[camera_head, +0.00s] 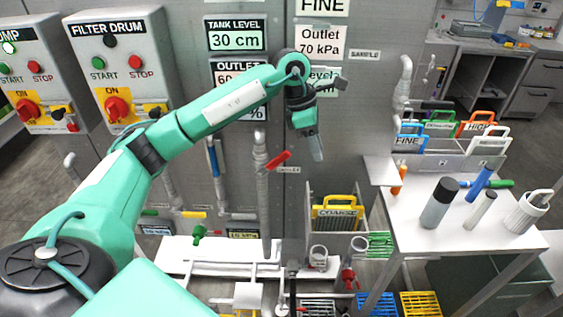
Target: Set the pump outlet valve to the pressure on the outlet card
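The outlet card (319,42) reads "Outlet 70 kPa" on the grey wall panel. The outlet display (230,78), left of it, is partly hidden by my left arm; "60" shows. A red-handled valve (278,160) sits on a vertical grey pipe in the centre; I cannot tell whether it is the pump outlet valve. My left gripper (317,150) points down in front of the panel, to the right of and apart from that red handle. It is seen side-on, so its opening is unclear, and no held object shows. My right gripper is not in view.
Pump and filter drum boxes (118,62) with red switches are at upper left. A white table (410,235) with bottles stands at right. A yellow "COARSE" screen (336,208) stands in a rack below the gripper. White pipework (215,262) runs low in the centre.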

